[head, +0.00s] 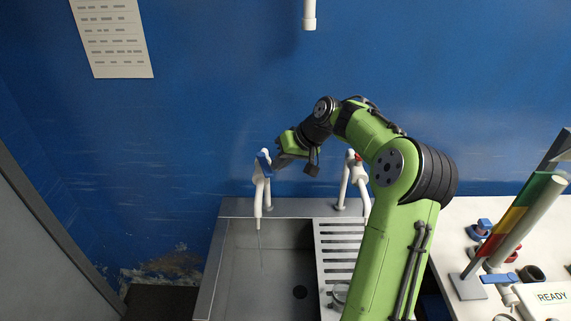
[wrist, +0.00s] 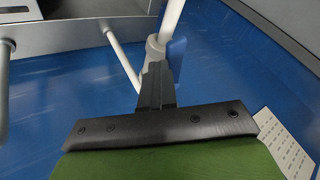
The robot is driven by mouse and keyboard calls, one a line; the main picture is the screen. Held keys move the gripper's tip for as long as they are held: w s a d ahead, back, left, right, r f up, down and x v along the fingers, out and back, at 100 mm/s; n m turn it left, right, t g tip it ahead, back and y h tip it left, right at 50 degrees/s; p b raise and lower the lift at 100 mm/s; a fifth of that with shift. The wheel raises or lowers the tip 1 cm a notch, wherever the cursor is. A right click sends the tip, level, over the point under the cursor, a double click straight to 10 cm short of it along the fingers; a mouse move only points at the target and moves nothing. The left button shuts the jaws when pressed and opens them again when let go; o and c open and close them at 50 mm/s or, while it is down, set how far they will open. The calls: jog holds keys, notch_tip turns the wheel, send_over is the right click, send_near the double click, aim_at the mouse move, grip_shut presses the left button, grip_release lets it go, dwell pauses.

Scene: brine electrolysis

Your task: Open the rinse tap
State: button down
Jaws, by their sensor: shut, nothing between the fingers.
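A white tap with a blue lever (head: 264,161) stands at the back left of the sink, its spout pointing down into the basin. A thin pale line, like a stream of water, hangs below the spout. A second white tap with a red lever (head: 357,160) stands to its right. Which one is called the rinse tap is not marked. My gripper (head: 278,158) is shut and empty, just right of the blue lever. In the wrist view my fingers (wrist: 155,73) are at the tap's body, close beside the blue lever (wrist: 177,58); whether they touch it I cannot tell.
The steel sink basin (head: 233,285) lies below, with a slotted drainer (head: 335,254) on its right. A white bench (head: 470,212) at the right carries a coloured column and small fittings. The blue wall (head: 190,120) is close behind the taps. A printed sheet (head: 112,38) hangs upper left.

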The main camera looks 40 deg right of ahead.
jog(key=shift+w+a+m+t+h+b, duration=0.1)
jog(key=shift+a+m+t+h+b, duration=0.35)
jog(key=shift+a+m, duration=0.6)
jog(key=shift+a, duration=0.2)
jog(key=shift+w+d+r+p, duration=0.1)
jog(key=shift+w+d+p, duration=0.1)
jog(key=shift+d+p, duration=0.15)
jog(key=shift+w+d+p, duration=0.15)
jog(key=shift+d+p, duration=0.15)
jog(key=shift+d, duration=0.25)
